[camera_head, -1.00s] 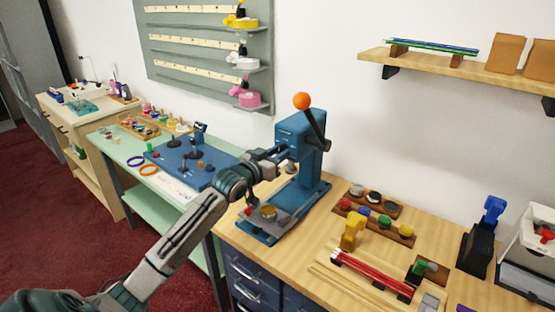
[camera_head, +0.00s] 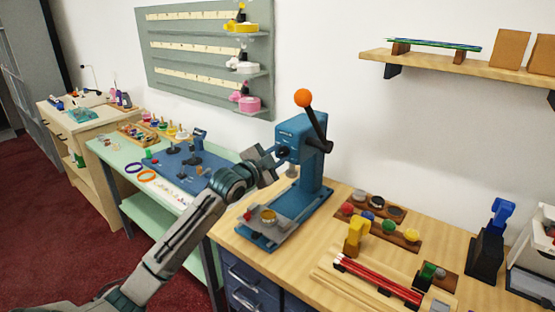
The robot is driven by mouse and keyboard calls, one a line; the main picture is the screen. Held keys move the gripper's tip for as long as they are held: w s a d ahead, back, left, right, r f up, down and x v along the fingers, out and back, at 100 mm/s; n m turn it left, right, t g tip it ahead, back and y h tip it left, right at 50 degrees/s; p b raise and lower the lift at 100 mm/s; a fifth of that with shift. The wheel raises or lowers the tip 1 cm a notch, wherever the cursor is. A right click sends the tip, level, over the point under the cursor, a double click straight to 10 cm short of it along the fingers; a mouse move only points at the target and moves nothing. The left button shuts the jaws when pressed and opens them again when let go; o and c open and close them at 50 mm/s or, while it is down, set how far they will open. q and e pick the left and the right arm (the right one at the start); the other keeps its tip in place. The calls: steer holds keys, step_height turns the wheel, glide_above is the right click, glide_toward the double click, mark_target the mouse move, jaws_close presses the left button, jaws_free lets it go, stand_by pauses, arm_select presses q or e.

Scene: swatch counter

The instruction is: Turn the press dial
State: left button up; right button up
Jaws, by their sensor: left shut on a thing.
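The blue press (camera_head: 305,165) stands on the wooden counter, with an orange ball (camera_head: 303,97) on its black lever. The press dial (camera_head: 283,152) is a small dark knob on the front of the press head. My left gripper (camera_head: 274,157) reaches in from the left and is shut on the dial, its fingers partly covering it. A round brass piece (camera_head: 267,216) sits on the grey plate of the press base below. My right gripper is not in view.
Trays of coloured knobs (camera_head: 384,226), a yellow clamp (camera_head: 356,236) and red rods (camera_head: 376,279) lie right of the press. A green table (camera_head: 110,153) with a blue board (camera_head: 183,164) stands to the left. A shelf (camera_head: 470,65) hangs above right.

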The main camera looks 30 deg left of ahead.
arm_select(q)
steer(key=m+b, duration=0.1)
steer(key=m, duration=0.5)
steer(key=m+b, duration=0.1)
steer(key=m, duration=0.3)
steer(key=shift+m, duration=1.7)
steer(key=o, duration=1)
